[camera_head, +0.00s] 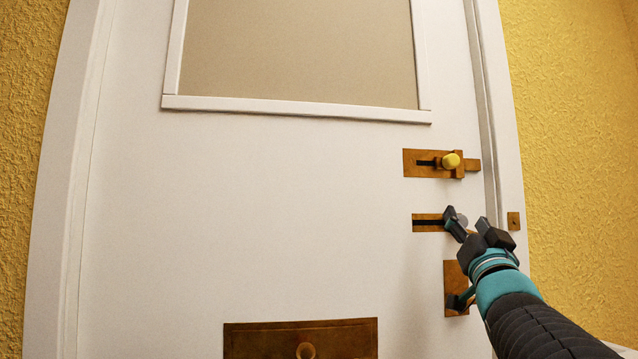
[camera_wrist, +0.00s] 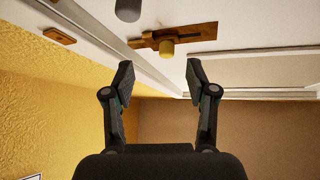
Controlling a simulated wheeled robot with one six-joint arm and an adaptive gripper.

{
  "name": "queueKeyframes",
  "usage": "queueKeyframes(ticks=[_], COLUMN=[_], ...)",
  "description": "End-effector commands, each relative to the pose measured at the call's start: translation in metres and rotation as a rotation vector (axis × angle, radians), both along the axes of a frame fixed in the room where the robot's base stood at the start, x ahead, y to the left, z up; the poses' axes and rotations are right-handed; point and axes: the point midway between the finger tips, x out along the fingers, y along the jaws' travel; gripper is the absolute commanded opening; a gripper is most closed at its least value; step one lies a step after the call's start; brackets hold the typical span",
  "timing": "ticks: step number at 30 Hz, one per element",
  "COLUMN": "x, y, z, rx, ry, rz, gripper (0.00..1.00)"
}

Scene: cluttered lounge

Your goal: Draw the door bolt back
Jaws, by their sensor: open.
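The white door (camera_head: 270,200) carries two brass bolts near its right edge. The upper bolt (camera_head: 412,168) has a yellow knob (camera_head: 451,160), and its bar sticks out right toward the door's edge. The lower bolt (camera_head: 424,217) has a dark slot and a grey knob (camera_head: 462,219) partly hidden behind my gripper (camera_head: 466,220). In the wrist view, my gripper (camera_wrist: 160,76) is open and empty. There the yellow knob (camera_wrist: 167,49) shows beyond and between the fingertips, and the grey knob (camera_wrist: 128,10) is at the top edge. Contact with either knob cannot be seen.
A brass keeper plate (camera_head: 513,221) sits on the door frame, right of the lower bolt. A handle plate (camera_head: 453,270) is below, partly behind my arm. A wide brass plate with a round knob (camera_head: 306,351) is low on the door. Yellow walls (camera_head: 575,150) flank the frame.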

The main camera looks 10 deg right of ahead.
Motion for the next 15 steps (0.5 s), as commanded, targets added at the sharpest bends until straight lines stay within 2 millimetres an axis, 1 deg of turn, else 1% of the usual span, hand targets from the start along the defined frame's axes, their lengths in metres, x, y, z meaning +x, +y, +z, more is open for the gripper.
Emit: queueKeyframes(ticks=[1, 3, 8, 11, 15], x=[-0.003, -0.007, -0.008, -0.002, 0.015], y=[-0.006, -0.009, -0.012, -0.014, -0.019], z=[0.010, 0.020, 0.035, 0.042, 0.058], rx=[-0.021, -0.040, -0.062, -0.063, -0.062], ry=[-0.043, -0.088, -0.131, -0.133, -0.132], rz=[0.007, 0.022, 0.038, 0.040, 0.041], gripper=[0.57, 0.57, 0.57, 0.57, 0.57])
